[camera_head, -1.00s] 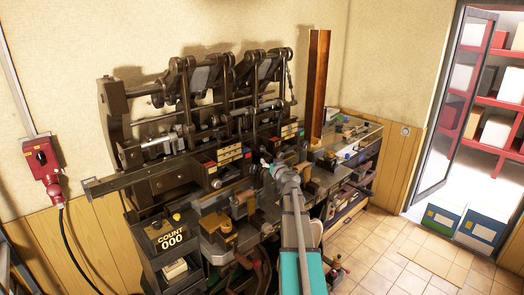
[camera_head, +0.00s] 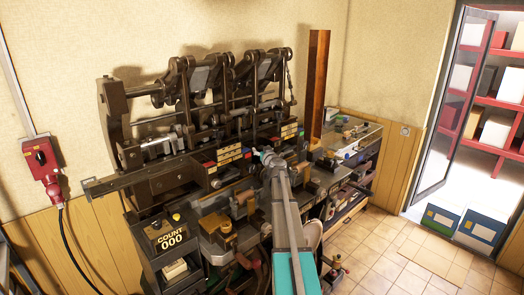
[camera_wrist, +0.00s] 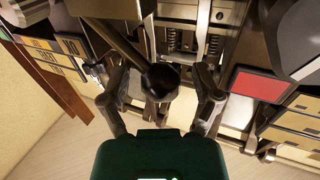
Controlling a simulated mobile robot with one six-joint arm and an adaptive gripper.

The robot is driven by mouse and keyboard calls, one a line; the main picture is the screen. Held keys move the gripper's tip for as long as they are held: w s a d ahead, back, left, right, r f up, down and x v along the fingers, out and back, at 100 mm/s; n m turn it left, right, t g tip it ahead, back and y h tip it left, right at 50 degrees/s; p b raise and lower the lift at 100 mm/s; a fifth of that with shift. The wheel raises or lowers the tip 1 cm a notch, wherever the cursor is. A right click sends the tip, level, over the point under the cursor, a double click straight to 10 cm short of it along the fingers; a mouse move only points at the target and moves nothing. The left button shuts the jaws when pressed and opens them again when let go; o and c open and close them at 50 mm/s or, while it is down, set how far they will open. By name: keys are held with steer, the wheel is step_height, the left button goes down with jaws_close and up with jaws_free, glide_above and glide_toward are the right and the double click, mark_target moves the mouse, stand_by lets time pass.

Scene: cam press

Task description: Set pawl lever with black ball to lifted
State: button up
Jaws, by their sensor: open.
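The pawl lever (camera_wrist: 131,45) shows in the wrist view as a dark rod running down from the upper left to a black ball (camera_wrist: 163,78). The ball lies between the two fingers of my gripper (camera_wrist: 160,92), seen from the wrist. The fingers are open, with a gap visible on each side of the ball. I cannot tell how deep the ball sits between them, or whether a finger touches it. In the head view my gripper (camera_head: 266,157) is at the front of the press (camera_head: 190,125), and the lever cannot be made out there.
A red block (camera_wrist: 258,84) and label plates (camera_wrist: 300,122) lie to the right in the wrist view; more label plates (camera_wrist: 68,46) are at the left. In the head view, a rusty upright column (camera_head: 318,85) stands right of the press. The tiled floor (camera_head: 385,250) is clear.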

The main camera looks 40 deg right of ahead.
jaws_close()
stand_by(0.4)
